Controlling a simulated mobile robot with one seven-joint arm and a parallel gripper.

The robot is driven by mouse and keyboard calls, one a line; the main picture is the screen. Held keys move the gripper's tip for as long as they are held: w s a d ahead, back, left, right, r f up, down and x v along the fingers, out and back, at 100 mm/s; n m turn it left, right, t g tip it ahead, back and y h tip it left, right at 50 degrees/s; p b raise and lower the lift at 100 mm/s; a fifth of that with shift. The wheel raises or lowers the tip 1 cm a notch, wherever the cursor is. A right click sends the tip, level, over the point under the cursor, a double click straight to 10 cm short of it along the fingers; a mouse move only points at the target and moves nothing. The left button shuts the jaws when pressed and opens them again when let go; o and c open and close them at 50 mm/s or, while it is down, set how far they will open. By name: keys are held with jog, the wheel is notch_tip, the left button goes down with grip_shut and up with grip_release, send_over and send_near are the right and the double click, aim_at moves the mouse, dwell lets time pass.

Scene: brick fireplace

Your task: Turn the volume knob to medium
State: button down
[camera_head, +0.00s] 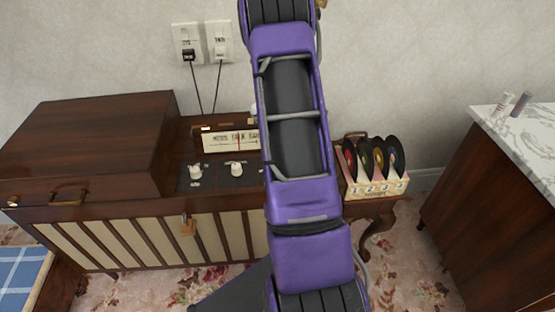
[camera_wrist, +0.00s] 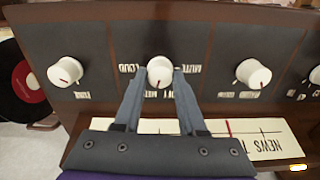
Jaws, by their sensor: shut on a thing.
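The volume knob (camera_wrist: 160,70) is a white round knob on the dark radio panel, seen upside down in the wrist view. Lettering around it includes "MUTE" and "LOUD", with a further label partly covered between my fingers. A red mark shows on the knob's lower part, pointing towards that label. My gripper (camera_wrist: 159,77) is shut on the knob, one grey finger on each side. In the head view my purple arm hides both the gripper and this knob. The radio dial strip (camera_head: 232,140) is partly visible left of my arm.
Other white knobs flank it: one on the left (camera_wrist: 66,72) and one on the right (camera_wrist: 248,73). A rack of records (camera_head: 375,188) stands right of my arm. A closed wooden lid (camera_head: 90,140) is at left. A marble-topped cabinet (camera_head: 515,140) stands at right.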

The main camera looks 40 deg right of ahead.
jog(key=shift+m, duration=1.1)
jog(key=shift+c, duration=2.4)
grip_release()
notch_tip(320, 180, up, 18)
jog(key=p, duration=0.2)
jog(key=shift+f, duration=0.25)
jog(key=shift+s, duration=0.1)
